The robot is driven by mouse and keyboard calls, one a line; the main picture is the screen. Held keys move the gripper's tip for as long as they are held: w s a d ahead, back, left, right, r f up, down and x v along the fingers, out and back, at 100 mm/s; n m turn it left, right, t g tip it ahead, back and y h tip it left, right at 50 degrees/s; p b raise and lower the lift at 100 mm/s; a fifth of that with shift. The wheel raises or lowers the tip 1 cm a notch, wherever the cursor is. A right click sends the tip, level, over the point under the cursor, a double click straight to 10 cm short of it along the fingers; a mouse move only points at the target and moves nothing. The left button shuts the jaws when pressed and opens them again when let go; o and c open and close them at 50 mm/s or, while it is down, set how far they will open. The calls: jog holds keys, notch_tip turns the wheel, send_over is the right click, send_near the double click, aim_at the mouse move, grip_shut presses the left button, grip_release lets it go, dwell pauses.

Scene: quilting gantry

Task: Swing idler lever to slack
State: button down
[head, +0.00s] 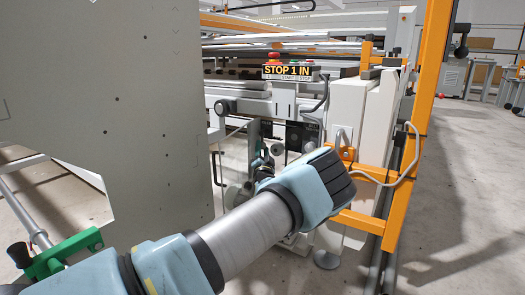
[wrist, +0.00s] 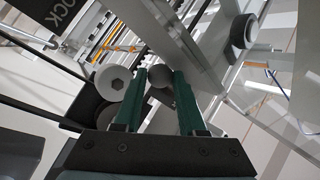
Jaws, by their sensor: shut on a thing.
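My gripper (wrist: 160,74) has its two green fingers closed on a round grey knob (wrist: 160,80), which looks like the end of the idler lever. A flat grey bar (wrist: 178,42) runs just beyond the fingertips; I cannot tell whether it is part of the lever. A grey round end with a hex socket (wrist: 114,82) is just left of the left finger. In the head view my arm reaches to the machine's end housing, and my wrist hides most of the gripper and the lever.
A large grey panel (head: 110,110) stands close on the left. An orange frame post (head: 428,75) and crossbar (head: 365,178) are right of my wrist. A sign reading "STOP 1 IN" (head: 287,71) sits above, with a red button. Free floor (head: 465,200) lies to the right.

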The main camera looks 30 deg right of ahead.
jog(key=shift+s, duration=0.1)
jog(key=shift+s+d+r+n+y+p, duration=0.3)
jog(key=shift+n+p, duration=0.3)
jog(key=shift+p, duration=0.35)
jog(key=s+r+n+g+p, duration=0.1)
jog(key=n+g+p, duration=0.1)
jog(key=p, duration=0.1)
jog(key=s+d+r+n+g+y+p, duration=0.1)
jog(key=n+g+p, duration=0.1)
jog(key=n+p, duration=0.1)
jog(key=s+r+n+g+y+p, duration=0.1)
jog(key=n+g+p, duration=0.1)
jog(key=n+p, duration=0.1)
jog(key=shift+d+r+p, duration=0.3)
jog(key=shift+d+p, duration=0.05)
jog(key=shift+p, duration=0.4)
jog(key=c, duration=0.8)
grip_release()
jog(key=o, duration=0.3)
jog(key=shift+a, duration=0.1)
